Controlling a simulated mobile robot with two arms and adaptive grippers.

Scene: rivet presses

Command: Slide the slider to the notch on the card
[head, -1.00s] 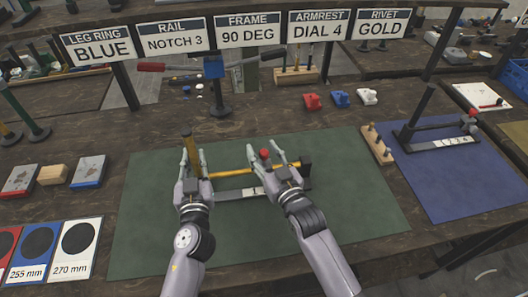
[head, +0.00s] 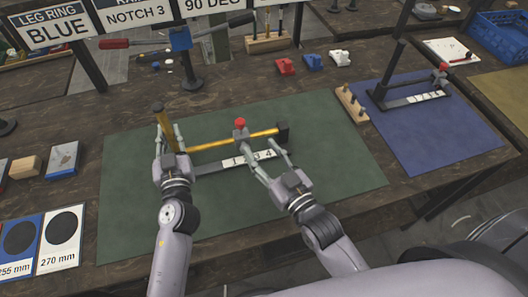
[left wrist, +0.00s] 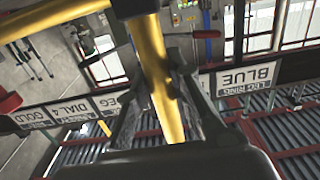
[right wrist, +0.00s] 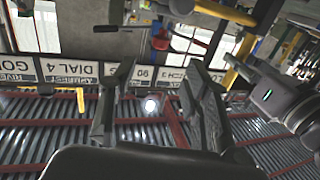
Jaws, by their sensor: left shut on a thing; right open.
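The rail fixture has a yellow rail (head: 211,145) with a dark end block (head: 282,131) and an upright yellow post (head: 164,129). My left gripper (head: 168,137) is shut on this post, also seen in the left wrist view (left wrist: 155,65). The slider (head: 240,133) with a red knob (head: 240,122) sits mid-rail. My right gripper (head: 259,143) is open in front of the rail; one finger overlaps the slider, and contact is unclear. The number strip (head: 232,161) shows 1, 3 and 4; 2 is hidden, so the slider's exact notch is unclear. The card (head: 133,15) reads NOTCH 3.
The fixture stands on a green mat (head: 130,215). A wooden peg block (head: 351,104) and a blue mat (head: 450,142) with another fixture lie to the right. Red, blue and white parts (head: 285,66) lie behind. Sample cards (head: 60,238) lie at front left.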

